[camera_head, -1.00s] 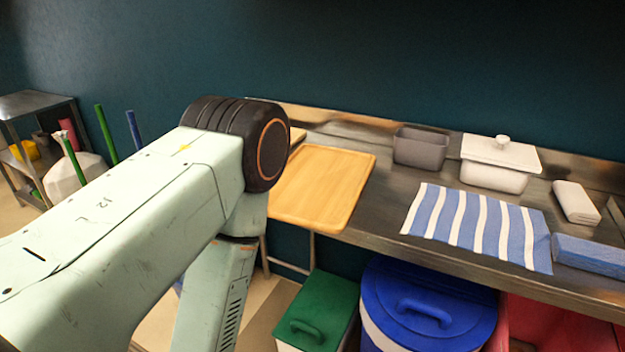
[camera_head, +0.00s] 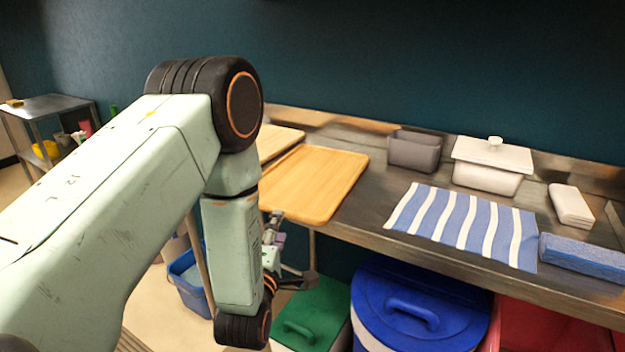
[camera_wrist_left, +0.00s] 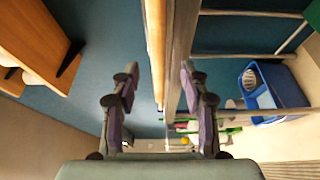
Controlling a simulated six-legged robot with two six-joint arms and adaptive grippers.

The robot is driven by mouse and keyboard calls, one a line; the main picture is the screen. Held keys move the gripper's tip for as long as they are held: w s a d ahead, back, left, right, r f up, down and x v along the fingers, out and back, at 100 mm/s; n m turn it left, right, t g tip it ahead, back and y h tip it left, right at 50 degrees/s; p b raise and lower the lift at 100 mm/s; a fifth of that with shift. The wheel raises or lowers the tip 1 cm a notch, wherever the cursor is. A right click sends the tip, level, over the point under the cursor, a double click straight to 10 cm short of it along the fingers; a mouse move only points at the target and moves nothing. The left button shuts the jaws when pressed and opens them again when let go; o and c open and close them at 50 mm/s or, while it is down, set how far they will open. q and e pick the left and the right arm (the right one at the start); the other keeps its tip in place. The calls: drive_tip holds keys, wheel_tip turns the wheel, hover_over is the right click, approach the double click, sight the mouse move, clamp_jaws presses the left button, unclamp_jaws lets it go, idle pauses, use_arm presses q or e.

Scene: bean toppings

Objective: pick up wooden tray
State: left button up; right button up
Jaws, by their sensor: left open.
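The wooden tray (camera_head: 315,187) is light, flat and rimmed. It lies on the metal counter, with its near end at the front edge. My left gripper (camera_head: 288,254) is low in front of the counter, below and just left of the tray's near corner, with no contact visible. In the left wrist view my left gripper (camera_wrist_left: 160,78) is open and empty. A thin wooden edge, apparently the tray (camera_wrist_left: 155,45), shows edge-on beyond and between the fingers. My right gripper is not in view.
A second wooden board (camera_head: 278,141) lies behind the tray, partly hidden by my arm. A striped cloth (camera_head: 465,226), grey bin (camera_head: 415,150) and white lidded container (camera_head: 490,176) stand to the right. Green (camera_head: 318,312) and blue (camera_head: 420,305) lidded bins stand below the counter.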

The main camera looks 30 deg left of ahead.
use_arm(q)
drive_tip(key=x, duration=0.6)
drive_tip(key=shift+a+r, duration=0.15)
drive_tip(key=shift+s+a, duration=0.1)
drive_tip(key=shift+c, duration=0.8)
drive_tip(key=c, duration=0.5)
clamp_jaws()
drive_tip(key=shift+r, duration=0.1)
